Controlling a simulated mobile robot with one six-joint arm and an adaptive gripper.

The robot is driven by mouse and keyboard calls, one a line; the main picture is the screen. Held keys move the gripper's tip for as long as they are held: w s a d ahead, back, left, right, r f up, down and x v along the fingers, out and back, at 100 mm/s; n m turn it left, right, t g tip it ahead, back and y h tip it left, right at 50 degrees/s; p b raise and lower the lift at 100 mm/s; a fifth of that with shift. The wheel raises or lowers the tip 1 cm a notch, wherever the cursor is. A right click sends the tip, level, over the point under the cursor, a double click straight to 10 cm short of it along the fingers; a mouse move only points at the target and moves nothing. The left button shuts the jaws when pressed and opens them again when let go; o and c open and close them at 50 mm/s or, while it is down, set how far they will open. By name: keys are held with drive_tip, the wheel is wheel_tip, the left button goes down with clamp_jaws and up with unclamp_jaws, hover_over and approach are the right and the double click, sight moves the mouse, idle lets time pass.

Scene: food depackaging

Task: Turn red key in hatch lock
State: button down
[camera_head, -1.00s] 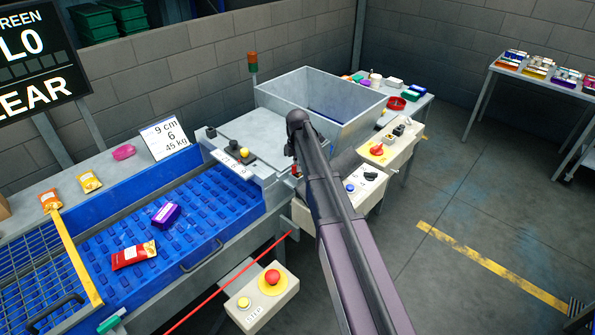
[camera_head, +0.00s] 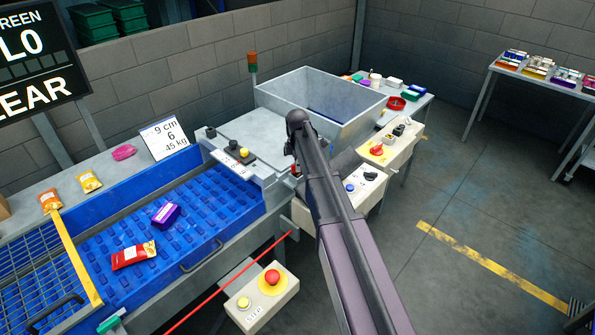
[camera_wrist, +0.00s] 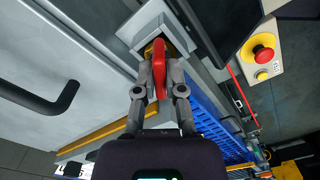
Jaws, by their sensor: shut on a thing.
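The red key (camera_wrist: 159,68) shows in the wrist view, upright in the picture, with its far end at the brass-coloured lock (camera_wrist: 165,47) on a grey block. My gripper (camera_wrist: 160,88) is shut on the red key, one finger on each side of it. In the head view my arm covers most of the lock area, and only a small bit of red shows beside it. The grey hatch (camera_head: 262,133) lies flat beside the metal hopper (camera_head: 320,100). The key's exact turn angle is hard to tell.
A black handle (camera_wrist: 45,98) is at the left in the wrist view. A stop box with a red button (camera_head: 272,277) stands in front. A blue conveyor (camera_head: 200,235) carries a purple pack and a red pack. A control box (camera_head: 365,185) is right of my arm.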

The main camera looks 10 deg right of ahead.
idle(0.3)
drive_tip(key=shift+m, duration=3.6)
